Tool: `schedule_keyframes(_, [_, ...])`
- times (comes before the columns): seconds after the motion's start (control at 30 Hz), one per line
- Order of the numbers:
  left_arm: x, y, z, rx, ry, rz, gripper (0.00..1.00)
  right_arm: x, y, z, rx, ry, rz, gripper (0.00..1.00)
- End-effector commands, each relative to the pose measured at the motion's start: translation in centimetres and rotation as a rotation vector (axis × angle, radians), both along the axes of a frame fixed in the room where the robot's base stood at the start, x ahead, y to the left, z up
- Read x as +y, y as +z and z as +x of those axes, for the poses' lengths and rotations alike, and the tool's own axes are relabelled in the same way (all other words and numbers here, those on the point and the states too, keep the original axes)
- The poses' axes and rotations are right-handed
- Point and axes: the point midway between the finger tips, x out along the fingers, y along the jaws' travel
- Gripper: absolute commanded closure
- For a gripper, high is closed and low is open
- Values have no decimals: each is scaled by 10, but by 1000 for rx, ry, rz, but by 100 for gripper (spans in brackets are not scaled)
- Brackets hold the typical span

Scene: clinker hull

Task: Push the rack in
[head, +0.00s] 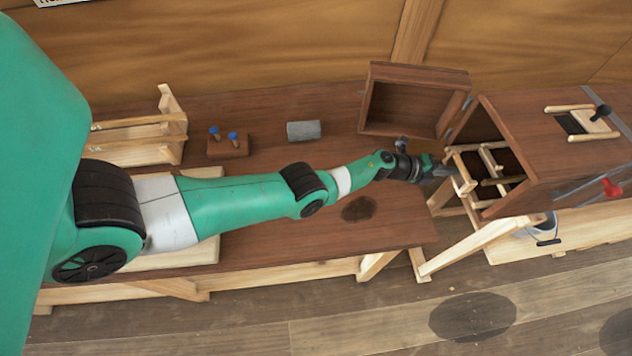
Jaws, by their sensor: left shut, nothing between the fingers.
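The rack (462,187) is a light wooden frame of slats. It sticks out of the open left end of a dark brown wooden box (545,135) at the right, with part of it inside. My left gripper (450,170) is shut and empty, with its fingertips at the rack's outer end. I cannot tell whether they touch it. The box's door (415,100) is a shallow dark wooden piece, swung open behind my gripper. My right gripper is not in view.
The brown bench top (290,190) holds a grey cylinder (304,130), a small block with blue-topped pegs (228,146) and a light wooden stand (140,140). A red-handled tool (611,187) is at the box's right side. A bucket (543,230) stands below.

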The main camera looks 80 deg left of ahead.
Motion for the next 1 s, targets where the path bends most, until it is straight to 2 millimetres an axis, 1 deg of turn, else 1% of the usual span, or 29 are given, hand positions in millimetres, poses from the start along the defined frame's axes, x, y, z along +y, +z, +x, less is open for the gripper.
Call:
schedule_keyframes(0.2, [7,0,2,-1,13,0,100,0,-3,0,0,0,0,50])
schedule_keyframes(0.8, [8,1,2,-1,16,1,100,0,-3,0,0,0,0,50])
schedule_keyframes(0.9, [7,2,0,0,14,0,100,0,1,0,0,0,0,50])
schedule_keyframes(1.0, [4,5,-6,2,8,1,100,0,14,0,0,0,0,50])
